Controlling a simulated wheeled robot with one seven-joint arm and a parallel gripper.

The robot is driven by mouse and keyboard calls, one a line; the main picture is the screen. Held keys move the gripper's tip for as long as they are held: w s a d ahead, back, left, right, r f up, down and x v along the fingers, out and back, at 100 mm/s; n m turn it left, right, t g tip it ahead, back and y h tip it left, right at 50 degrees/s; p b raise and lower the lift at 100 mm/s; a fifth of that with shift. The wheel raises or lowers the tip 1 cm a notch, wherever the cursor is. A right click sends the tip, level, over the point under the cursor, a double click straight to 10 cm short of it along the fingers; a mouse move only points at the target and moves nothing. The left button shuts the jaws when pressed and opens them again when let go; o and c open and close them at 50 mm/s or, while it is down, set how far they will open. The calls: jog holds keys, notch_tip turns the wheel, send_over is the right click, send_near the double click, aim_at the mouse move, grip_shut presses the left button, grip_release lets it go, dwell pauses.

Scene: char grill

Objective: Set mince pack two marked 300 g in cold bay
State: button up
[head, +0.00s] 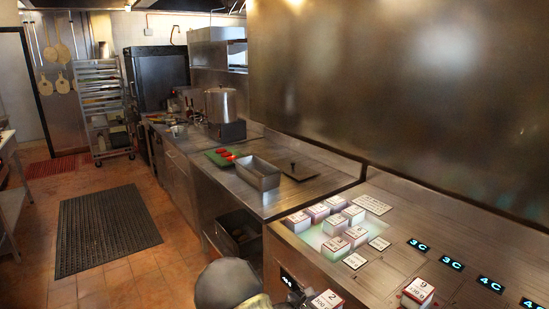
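A white mince pack (326,300) with a red-edged label that reads "2" shows at the bottom edge of the head view, by the counter's front edge. Its lower part is cut off and its weight marking is too small to read. A rounded grey link of my arm (225,285) is to its left. My gripper's fingers cannot be made out, so I cannot tell whether they hold this pack. Several similar packs (335,226) stand in a pale, green-lit bay in the counter with small label plates beside it. I cannot tell from the plates whether this is the cold bay.
Another pack marked 9 (418,292) stands on the right counter. A metal pan (259,174) and a green board (219,158) with red items lie farther back. A dark floor mat (108,228) lies left.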

jog(key=s+d+f, duration=0.1)
jog(key=s+f, duration=0.8)
jog(key=s, duration=0.1)
jog(key=shift+s+d, duration=0.35)
jog(key=shift+s, duration=0.05)
jog(key=shift+w+f, duration=0.1)
jog(key=shift+n+t, duration=0.3)
notch_tip(320, 180, down, 10)
jog(key=n+t+y, duration=0.4)
jog(key=n+y, duration=0.6)
jog(key=shift+f+t+y, duration=0.25)
jog(key=shift+t+y, duration=0.15)
jog(key=shift+a, duration=0.1)
